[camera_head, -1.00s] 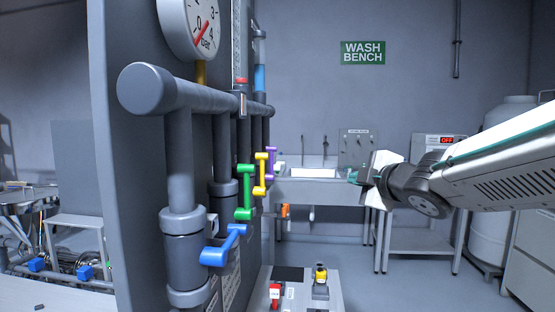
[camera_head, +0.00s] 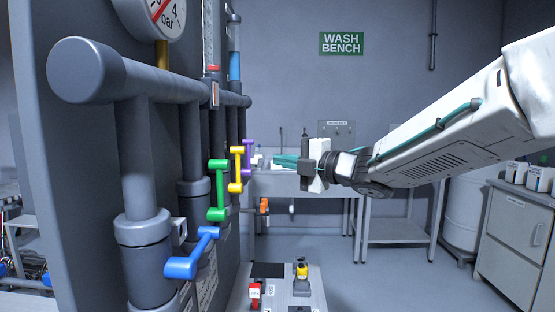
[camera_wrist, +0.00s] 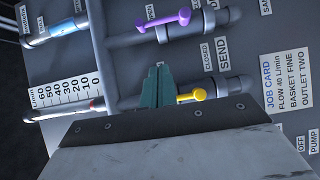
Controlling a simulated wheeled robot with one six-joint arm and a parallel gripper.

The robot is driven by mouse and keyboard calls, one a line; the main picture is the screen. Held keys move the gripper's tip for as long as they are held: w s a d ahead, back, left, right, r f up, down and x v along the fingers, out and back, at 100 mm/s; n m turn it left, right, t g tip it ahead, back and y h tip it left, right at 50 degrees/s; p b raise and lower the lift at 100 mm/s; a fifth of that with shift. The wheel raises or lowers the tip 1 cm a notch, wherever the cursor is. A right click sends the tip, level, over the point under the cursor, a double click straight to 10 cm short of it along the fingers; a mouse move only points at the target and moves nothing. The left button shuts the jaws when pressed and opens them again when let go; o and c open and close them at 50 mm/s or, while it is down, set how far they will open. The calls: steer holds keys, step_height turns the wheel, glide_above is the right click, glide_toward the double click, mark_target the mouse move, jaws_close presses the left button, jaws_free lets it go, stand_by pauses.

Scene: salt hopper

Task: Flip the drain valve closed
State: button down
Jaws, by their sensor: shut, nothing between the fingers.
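Several coloured valve levers line the pipe panel in the head view: a blue lever (camera_head: 192,254), a green lever (camera_head: 217,190), a yellow lever (camera_head: 236,170) and a purple lever (camera_head: 248,147). I cannot read which one is the drain valve. My gripper (camera_head: 279,160) is shut and empty, to the right of the purple lever, its teal fingers pointing left at the panel. In the wrist view my gripper (camera_wrist: 158,70) lies in front of the panel, between the purple lever (camera_wrist: 165,23) and the yellow lever (camera_wrist: 190,96). A "SEND" label (camera_wrist: 223,53) shows near the yellow lever.
A job card (camera_wrist: 287,82) and a flow scale (camera_wrist: 65,96) are on the panel. A pressure gauge (camera_head: 157,12) hangs above the pipes. A low stand (camera_head: 279,290) with red and yellow switches stands below. A wash bench (camera_head: 300,185) is behind.

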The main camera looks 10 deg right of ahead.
steer(key=w+d+x, duration=0.2)
steer(key=x, duration=0.9)
